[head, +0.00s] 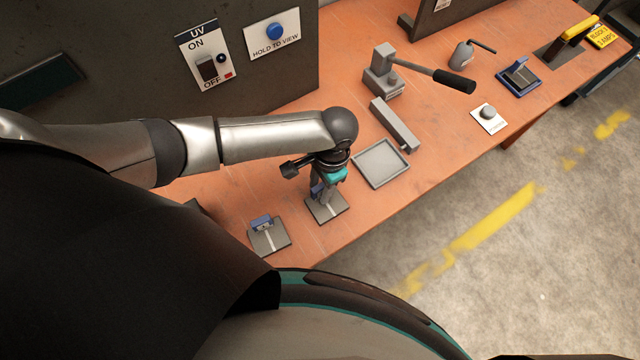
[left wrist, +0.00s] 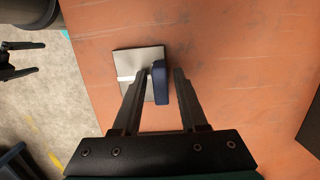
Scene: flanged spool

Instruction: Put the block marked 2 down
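A dark blue block (head: 318,191) stands at a grey plate with a white stripe (head: 327,208) near the table's front edge. My left gripper (head: 320,180) points down over it. In the left wrist view the blue block (left wrist: 160,82) is between the two fingertips (left wrist: 161,70), with a narrow gap showing on each side, so the gripper looks open around it. The block overlaps the right part of the plate (left wrist: 128,62); its mark is not readable. What looks like my right gripper (left wrist: 20,58) shows at the left edge of the wrist view, its fingers apart.
A second blue block (head: 262,222) sits on a similar plate (head: 270,240) to the left. An empty grey tray (head: 381,163) and a grey bar (head: 394,124) lie to the right. A lever press (head: 384,80) stands behind. The floor drops off in front.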

